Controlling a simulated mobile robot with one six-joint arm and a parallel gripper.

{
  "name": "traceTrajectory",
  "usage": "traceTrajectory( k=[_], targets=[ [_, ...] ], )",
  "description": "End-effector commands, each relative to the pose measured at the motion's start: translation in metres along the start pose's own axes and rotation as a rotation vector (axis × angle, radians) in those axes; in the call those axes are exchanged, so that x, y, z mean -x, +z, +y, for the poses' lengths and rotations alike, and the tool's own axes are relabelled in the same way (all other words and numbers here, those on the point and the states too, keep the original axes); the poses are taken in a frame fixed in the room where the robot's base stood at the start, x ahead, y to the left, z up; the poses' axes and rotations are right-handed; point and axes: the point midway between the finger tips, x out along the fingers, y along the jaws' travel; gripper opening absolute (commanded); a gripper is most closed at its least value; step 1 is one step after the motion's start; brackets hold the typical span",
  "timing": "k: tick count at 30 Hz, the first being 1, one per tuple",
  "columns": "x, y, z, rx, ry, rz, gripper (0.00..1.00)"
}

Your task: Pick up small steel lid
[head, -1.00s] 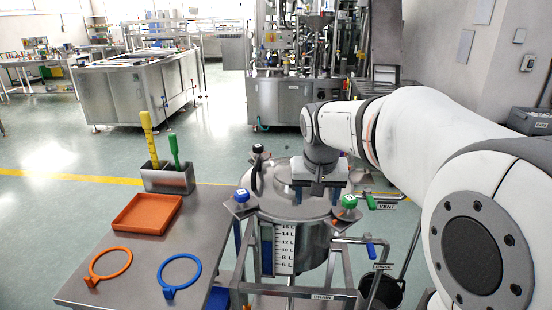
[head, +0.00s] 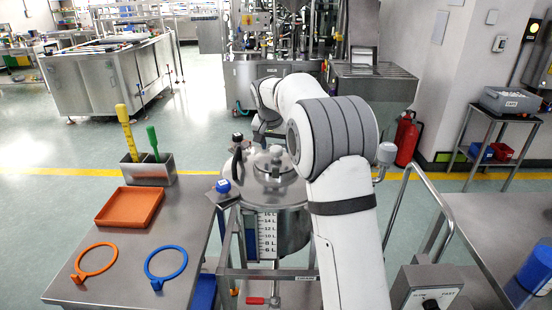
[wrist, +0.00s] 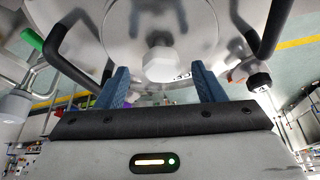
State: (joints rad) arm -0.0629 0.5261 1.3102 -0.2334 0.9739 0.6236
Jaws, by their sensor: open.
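The small steel lid (head: 268,172) lies flat on top of the steel tank (head: 288,228), with a pale knob at its middle. In the wrist view the lid (wrist: 120,22) fills the top middle, and its knob (wrist: 161,64) shows just beyond and between my fingertips. My gripper (wrist: 162,84) is open and empty, with a blue finger on each side. In the head view my gripper (head: 264,132) is small and dark, behind and above the lid. My arm partly covers the tank's right side. I cannot tell the exact gap between fingers and knob.
Dark curved handles (wrist: 73,38) flank the lid. A steel table (head: 120,225) at left holds an orange tray (head: 129,207), an orange ring, a blue ring and a tool holder (head: 148,172).

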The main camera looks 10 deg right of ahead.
Motion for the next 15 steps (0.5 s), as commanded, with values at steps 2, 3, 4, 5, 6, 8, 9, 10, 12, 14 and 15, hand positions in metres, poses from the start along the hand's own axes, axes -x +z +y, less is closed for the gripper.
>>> traceTrajectory(
  k=[2,3,4,5,6,8,9,10,12,14,15],
  targets=[
    [-0.012,0.0,-0.002,0.0,0.002,-0.003,0.62],
    [-0.018,0.0,-0.002,0.0,0.001,-0.002,0.62],
    [-0.021,0.0,-0.002,0.0,0.001,-0.002,0.62],
    [-0.024,0.0,-0.002,0.0,0.001,-0.002,0.62],
    [-0.027,0.0,-0.002,0.0,0.001,-0.001,0.62],
    [-0.029,0.0,-0.002,0.001,0.0,0.0,0.62],
    [-0.03,0.0,-0.002,0.001,0.0,0.001,0.62],
    [-0.03,0.0,-0.002,0.001,-0.001,0.001,0.62],
    [-0.03,0.0,-0.002,0.001,-0.001,0.001,0.62],
    [-0.03,0.0,-0.002,0.001,-0.001,0.001,0.62],
    [-0.03,0.0,-0.002,0.001,-0.001,0.001,0.6]
  ],
)
